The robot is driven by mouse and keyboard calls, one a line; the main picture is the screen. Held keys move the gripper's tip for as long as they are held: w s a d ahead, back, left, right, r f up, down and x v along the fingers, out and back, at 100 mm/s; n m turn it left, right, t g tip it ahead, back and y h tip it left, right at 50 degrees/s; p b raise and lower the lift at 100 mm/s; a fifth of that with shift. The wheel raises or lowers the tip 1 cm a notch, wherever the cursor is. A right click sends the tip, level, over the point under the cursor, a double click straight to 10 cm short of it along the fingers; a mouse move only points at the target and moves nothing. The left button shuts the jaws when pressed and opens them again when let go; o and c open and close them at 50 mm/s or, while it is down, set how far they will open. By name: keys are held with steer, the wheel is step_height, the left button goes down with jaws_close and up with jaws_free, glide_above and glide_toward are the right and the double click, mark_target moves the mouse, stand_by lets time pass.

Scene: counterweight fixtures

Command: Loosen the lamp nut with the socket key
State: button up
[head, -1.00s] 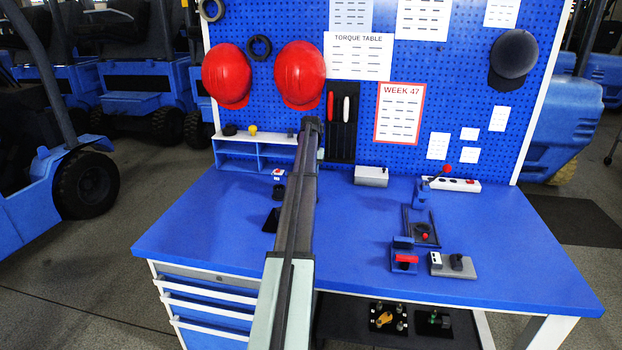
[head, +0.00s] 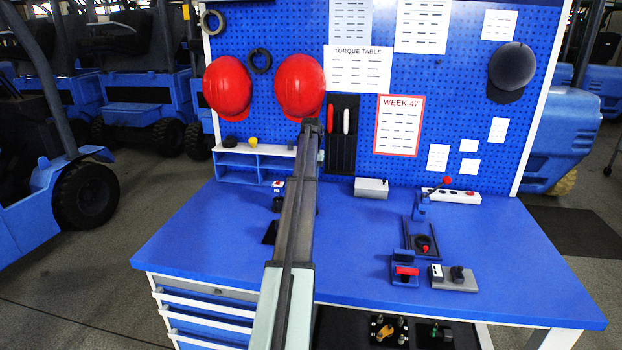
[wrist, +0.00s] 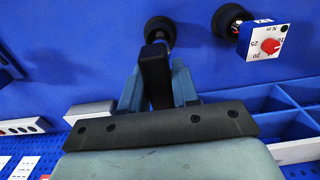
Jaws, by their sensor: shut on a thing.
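In the wrist view my gripper (wrist: 157,92) has its two blue-grey fingers closed on a black bar-shaped piece (wrist: 154,72), apparently the socket key. The piece points away from the palm towards a black round part (wrist: 160,30). I cannot tell whether that part is the key's socket end or a fixture, nor whether the two touch. A dial box (wrist: 264,40) with a red knob and numbers stands right of the fingers beside a black cylinder (wrist: 229,20); the box also shows in the head view (head: 278,185). My arm hides my gripper in the head view. I cannot make out the lamp nut.
On the blue bench (head: 350,240) stand a lever fixture (head: 421,208), a red-handled fixture (head: 405,272), a grey block with a black knob (head: 455,277) and a grey box (head: 371,188). A blue shelf (head: 255,163) is at the back left. The front middle is clear.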

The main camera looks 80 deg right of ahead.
jaws_close()
steer(key=shift+w, duration=0.1)
steer(key=shift+w+r, duration=0.25)
steer(key=shift+w, duration=0.05)
steer(key=a+r+m, duration=0.3)
steer(key=a+m, duration=0.4)
steer(key=a, duration=1.3)
steer(key=shift+a+r+m, duration=0.2)
steer(key=shift+a+m, duration=0.05)
steer(key=shift+m, duration=0.05)
